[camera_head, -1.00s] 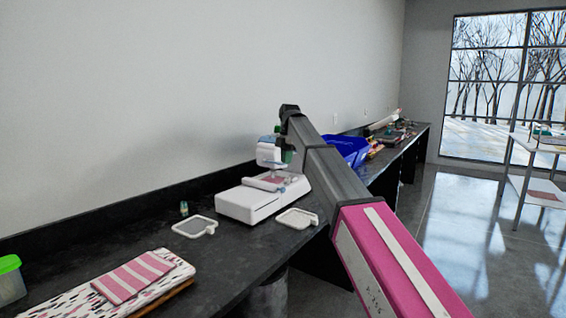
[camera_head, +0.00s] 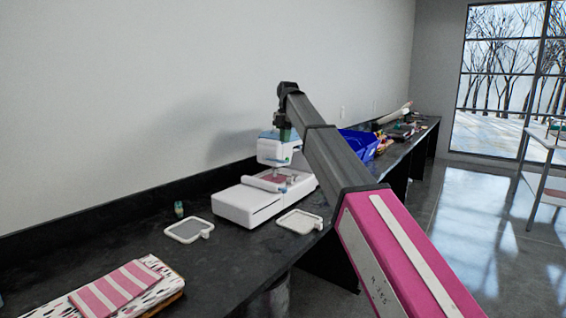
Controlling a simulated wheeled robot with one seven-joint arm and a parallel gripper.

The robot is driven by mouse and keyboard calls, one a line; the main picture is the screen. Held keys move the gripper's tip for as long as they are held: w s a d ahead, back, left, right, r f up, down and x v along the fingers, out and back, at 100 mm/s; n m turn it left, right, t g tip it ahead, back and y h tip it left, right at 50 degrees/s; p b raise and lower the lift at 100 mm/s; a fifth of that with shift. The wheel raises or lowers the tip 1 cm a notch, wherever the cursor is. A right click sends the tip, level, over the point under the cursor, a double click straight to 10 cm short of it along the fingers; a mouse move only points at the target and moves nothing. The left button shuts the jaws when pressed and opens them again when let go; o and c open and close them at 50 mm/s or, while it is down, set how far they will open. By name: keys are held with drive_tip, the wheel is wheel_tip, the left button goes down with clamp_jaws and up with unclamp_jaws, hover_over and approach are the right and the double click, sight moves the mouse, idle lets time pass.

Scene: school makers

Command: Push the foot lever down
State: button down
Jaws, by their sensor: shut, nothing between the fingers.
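A white sewing machine (camera_head: 248,206) with a light blue top stands on the black counter (camera_head: 120,246), close to the wall. Its foot lever is too small or hidden to make out. My gripper (camera_head: 284,134) hangs down from the end of my arm, just above or beside the machine's head (camera_head: 276,151). It looks dark with a green part, is shut and holds nothing visible. Its fingertips are hard to see, and I cannot tell whether they touch the machine.
Two flat hoop frames lie by the machine, one at left (camera_head: 188,230) and one in front (camera_head: 300,221). A small green-topped spool (camera_head: 179,208) stands behind. Striped cloth (camera_head: 116,288) lies at front left. A blue bin (camera_head: 358,145) stands beyond my arm.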

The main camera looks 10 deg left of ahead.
sight(283, 161)
drive_tip(key=shift+s+a+f, duration=0.1)
drive_tip(key=shift+s+f, duration=0.1)
drive_tip(key=shift+f, duration=1.45)
drive_tip(key=shift+s+a+f, duration=0.1)
drive_tip(key=shift+s+f, duration=0.05)
drive_tip(key=shift+f, duration=1.5)
